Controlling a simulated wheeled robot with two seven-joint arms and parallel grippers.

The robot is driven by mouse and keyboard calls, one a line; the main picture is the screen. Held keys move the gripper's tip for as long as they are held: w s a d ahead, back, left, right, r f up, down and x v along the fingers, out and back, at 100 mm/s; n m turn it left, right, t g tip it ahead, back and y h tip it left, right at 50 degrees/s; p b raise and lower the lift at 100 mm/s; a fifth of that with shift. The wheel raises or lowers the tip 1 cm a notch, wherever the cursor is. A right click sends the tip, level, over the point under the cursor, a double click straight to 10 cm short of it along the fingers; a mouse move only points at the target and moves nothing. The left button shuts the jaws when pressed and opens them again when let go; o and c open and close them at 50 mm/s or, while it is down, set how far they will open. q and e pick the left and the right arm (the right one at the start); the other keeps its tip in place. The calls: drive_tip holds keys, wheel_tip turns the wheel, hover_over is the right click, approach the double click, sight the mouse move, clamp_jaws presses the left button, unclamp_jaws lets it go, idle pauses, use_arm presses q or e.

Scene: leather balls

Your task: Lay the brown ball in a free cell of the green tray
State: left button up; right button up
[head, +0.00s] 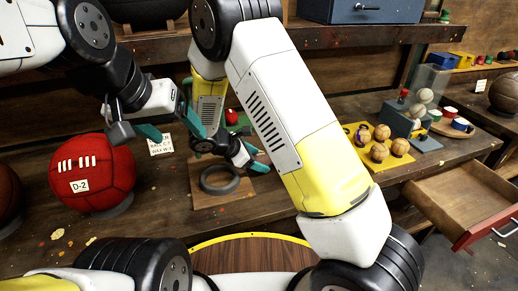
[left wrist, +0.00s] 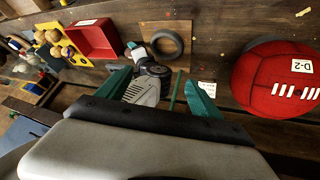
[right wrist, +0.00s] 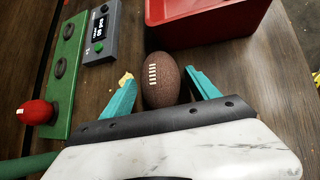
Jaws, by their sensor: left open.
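The brown ball (right wrist: 163,80), oval with white laces, lies on the wooden table between the spread teal fingers of my right gripper (right wrist: 160,76). Gaps show on both sides of it. The green tray (right wrist: 77,85) is at the left of the right wrist view. A red ball (right wrist: 35,112) sits in its near cell; two dark oval cells (right wrist: 58,67) are empty. In the head view my right gripper (head: 256,153) is low over the table, and my arm hides the brown ball. My left gripper (head: 172,126) is open and empty, above the table near the large red ball.
A red box (right wrist: 205,22) stands just beyond the brown ball, and a grey display device (right wrist: 101,33) is beside the tray. A large red D-2 ball (head: 92,172), a dark ring (head: 220,180) and a yellow tray of small balls (head: 364,150) share the table.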

drive_tip(key=c, duration=1.3)
drive_tip(key=shift+r, duration=0.15)
